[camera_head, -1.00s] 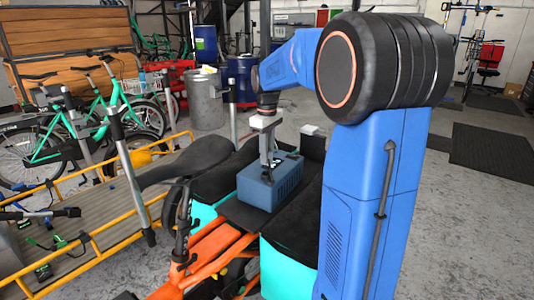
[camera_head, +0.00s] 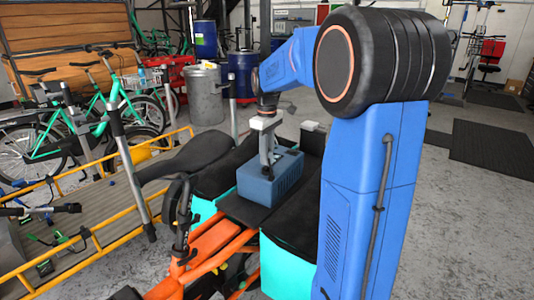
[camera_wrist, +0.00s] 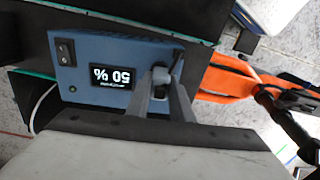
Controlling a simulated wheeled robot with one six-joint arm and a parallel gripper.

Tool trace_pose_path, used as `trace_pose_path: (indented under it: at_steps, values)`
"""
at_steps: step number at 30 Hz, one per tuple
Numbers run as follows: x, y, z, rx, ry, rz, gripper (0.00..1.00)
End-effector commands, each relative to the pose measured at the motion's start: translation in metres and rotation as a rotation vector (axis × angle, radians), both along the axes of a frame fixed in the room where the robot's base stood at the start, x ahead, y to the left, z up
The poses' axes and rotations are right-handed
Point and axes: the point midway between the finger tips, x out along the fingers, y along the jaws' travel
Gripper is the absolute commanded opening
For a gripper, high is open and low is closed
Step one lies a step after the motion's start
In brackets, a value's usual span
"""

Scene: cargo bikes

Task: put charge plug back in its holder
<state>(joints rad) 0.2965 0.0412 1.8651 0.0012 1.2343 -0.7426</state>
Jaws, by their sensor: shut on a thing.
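A blue charger box (camera_head: 268,184) sits on the dark rear deck of an orange cargo bike (camera_head: 212,240). In the wrist view the charger box (camera_wrist: 80,47) shows a black switch at its left and an upside-down display reading 50 %. My gripper (camera_head: 268,170) points down at the box. In the wrist view my gripper (camera_wrist: 161,84) is shut on a small dark piece, apparently the charge plug (camera_wrist: 161,92), in front of the right part of the box's face. The fingers hide much of it. I cannot tell whether it sits in a holder.
The bike's black saddle (camera_head: 190,158) is left of the box. A yellow-railed platform (camera_head: 95,232) stands further left, with green bikes (camera_head: 120,92) behind. A grey bin (camera_head: 205,95) stands at the back. The floor at right is open, with dark mats (camera_head: 490,148).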

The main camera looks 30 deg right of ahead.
Motion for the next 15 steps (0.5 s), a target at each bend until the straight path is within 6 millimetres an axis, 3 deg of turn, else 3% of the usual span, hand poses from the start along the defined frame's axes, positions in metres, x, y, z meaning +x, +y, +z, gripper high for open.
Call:
trace_pose_path:
  at_steps: [15]
  values:
    - [0.0002,0.0000,-0.0105,0.000,0.000,0.000,0.00]
